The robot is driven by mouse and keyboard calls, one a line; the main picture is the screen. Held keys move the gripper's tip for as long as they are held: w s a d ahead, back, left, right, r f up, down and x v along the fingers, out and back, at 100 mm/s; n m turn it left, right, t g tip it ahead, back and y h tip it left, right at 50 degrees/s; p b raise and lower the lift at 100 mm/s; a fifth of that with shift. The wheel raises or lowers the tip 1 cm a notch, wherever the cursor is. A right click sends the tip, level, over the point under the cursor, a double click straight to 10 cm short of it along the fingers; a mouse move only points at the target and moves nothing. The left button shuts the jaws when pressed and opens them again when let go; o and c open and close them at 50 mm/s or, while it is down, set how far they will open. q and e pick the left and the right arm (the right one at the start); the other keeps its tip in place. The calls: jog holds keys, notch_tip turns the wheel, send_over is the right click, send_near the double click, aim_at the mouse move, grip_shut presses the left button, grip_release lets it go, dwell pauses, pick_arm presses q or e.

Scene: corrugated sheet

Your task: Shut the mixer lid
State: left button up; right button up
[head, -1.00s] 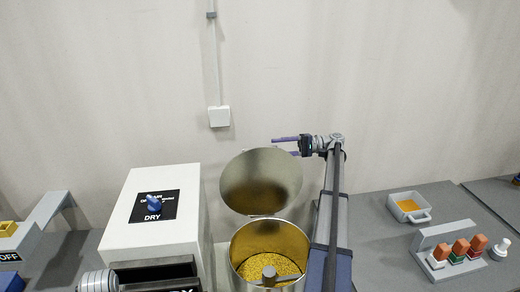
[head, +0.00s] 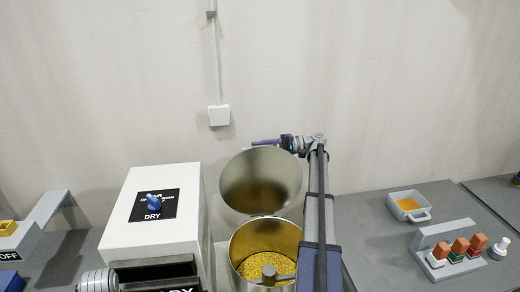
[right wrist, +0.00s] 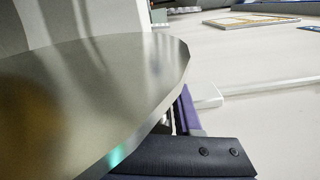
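The mixer drum (head: 240,247) stands at the lower middle of the head view, with yellow grains and a grey stirrer inside. Its round metal lid (head: 262,180) stands raised and tilted back behind the opening. My right gripper (head: 268,146) is at the lid's top edge, toward the wall. One purple finger shows above the rim; the other is hidden behind the lid there. In the right wrist view the lid (right wrist: 100,85) fills the left side, and a purple finger and a dark finger show apart at its edge. I cannot tell whether they touch it.
A white box (head: 185,190) with a blue knob stands left of the drum. On the right bench are a grey scoop (head: 398,206) with orange contents and a rack (head: 422,240) with several orange-topped pieces. The wall is close behind the lid.

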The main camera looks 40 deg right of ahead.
grip_shut()
dwell(1.0)
